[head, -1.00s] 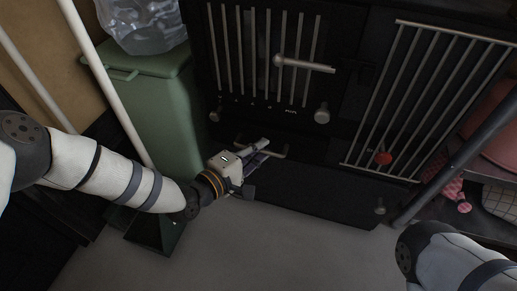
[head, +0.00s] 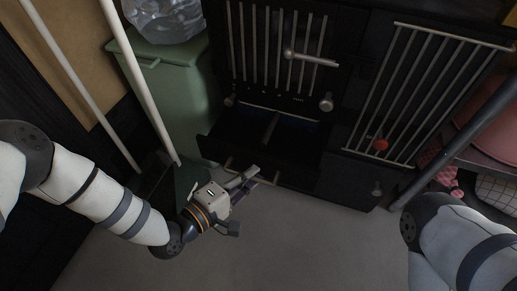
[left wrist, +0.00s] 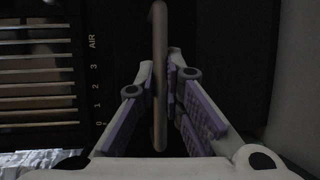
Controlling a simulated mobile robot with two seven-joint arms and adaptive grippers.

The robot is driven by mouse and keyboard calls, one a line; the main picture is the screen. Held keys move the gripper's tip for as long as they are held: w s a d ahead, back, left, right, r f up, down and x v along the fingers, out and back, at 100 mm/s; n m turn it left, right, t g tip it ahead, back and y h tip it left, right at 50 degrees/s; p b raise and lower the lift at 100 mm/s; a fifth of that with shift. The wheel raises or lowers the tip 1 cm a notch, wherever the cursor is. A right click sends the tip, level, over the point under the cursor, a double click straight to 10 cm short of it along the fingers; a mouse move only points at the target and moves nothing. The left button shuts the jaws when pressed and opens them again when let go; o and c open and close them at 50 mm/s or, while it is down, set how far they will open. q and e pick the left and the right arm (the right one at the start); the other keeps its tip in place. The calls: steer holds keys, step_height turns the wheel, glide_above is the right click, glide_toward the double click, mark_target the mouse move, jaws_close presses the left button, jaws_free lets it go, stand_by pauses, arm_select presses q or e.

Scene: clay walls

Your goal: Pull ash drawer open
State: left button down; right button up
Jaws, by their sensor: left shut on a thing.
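The ash drawer (head: 225,150) is a dark box low in the black stove (head: 355,60). It stands pulled out, and its dark inside shows from above. Its pale bar handle (head: 229,163) runs along the drawer front and is partly hidden by my fingers. My left gripper (head: 250,178) is shut on the handle. In the left wrist view the handle (left wrist: 160,35) passes between the two fingers (left wrist: 161,85). My right gripper is out of view; only part of my right arm shows at the lower right.
A green bin (head: 172,85) with a clear bag on top stands left of the stove. White poles (head: 140,85) lean beside it. A barred panel with a red knob (head: 380,144) is at right. Grey floor (head: 300,235) in front is clear.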

arm_select(q)
steer(key=s+a+p, duration=0.2)
steer(key=s+a, duration=0.1)
steer(key=s, duration=0.6)
steer(key=s+a+p, duration=0.1)
steer(key=s+a, duration=0.2)
steer(key=s, duration=0.6)
steer(key=shift+s+p, duration=0.15)
steer(key=shift+p, duration=0.2)
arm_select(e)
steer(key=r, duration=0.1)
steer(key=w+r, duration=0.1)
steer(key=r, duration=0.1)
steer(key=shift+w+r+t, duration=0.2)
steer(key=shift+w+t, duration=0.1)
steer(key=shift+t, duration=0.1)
arm_select(q)
steer(key=c, duration=2)
jaws_free()
steer(key=shift+o, duration=0.2)
steer(key=v, duration=1.2)
